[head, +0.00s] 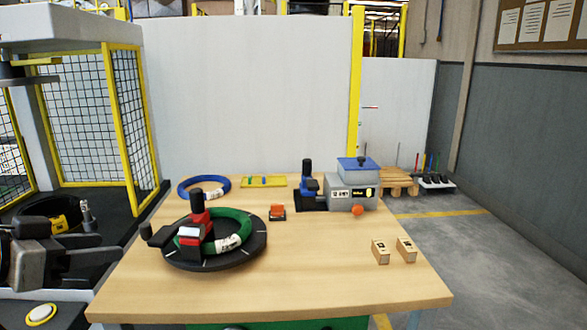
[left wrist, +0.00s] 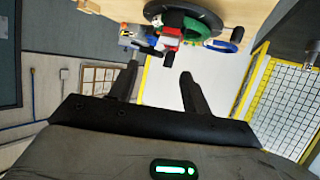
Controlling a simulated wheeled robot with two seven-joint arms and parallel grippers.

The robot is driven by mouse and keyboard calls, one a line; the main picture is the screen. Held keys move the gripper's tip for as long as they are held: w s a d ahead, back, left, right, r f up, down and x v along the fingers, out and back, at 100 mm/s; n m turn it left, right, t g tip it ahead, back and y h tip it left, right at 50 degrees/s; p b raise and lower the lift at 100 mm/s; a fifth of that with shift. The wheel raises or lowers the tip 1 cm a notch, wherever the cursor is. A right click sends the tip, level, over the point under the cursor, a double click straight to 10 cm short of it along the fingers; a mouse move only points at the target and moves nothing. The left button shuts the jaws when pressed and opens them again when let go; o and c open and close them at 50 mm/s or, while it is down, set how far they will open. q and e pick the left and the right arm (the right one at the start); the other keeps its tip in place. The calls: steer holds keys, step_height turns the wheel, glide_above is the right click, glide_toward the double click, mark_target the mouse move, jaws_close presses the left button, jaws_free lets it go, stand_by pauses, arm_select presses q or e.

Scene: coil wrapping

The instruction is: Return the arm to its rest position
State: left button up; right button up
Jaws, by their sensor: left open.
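My left gripper (head: 92,240) is at the left edge of the head view, apart from the table and left of it. In the left wrist view its two dark fingers (left wrist: 159,72) stand apart with nothing between them. The wooden table (head: 330,285) bears a black round turntable (head: 190,262) with a green coil (head: 238,226) on it. A red and black clamp (head: 199,215) stands at the coil's left side. My right gripper is not in view.
A blue coil (head: 184,193), a yellow tray (head: 264,182), an orange-topped block (head: 277,212) and a grey machine (head: 345,196) are on the table. Two small boxes (head: 380,251) (head: 406,249) lie at its right. A yellow-framed mesh cage (head: 120,120) stands behind my left arm. The table's front middle is clear.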

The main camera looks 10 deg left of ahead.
arm_select(q)
steer(key=d+f+n+g+y, duration=0.1)
steer(key=d+f+n+y, duration=0.2)
steer(key=f, duration=1.8)
steer(key=s+d+f, duration=0.3)
steer(key=d, duration=0.3)
steer(key=s+d+f+h, duration=0.1)
steer(key=s+d+f, duration=0.2)
steer(key=d, duration=0.3)
steer(key=s+d+f+m, duration=0.1)
steer(key=s+d+f, duration=0.2)
steer(key=d+f, duration=0.2)
steer(key=shift+s+d+h, duration=0.15)
steer(key=shift+d+h, duration=0.15)
steer(key=shift+d, duration=0.45)
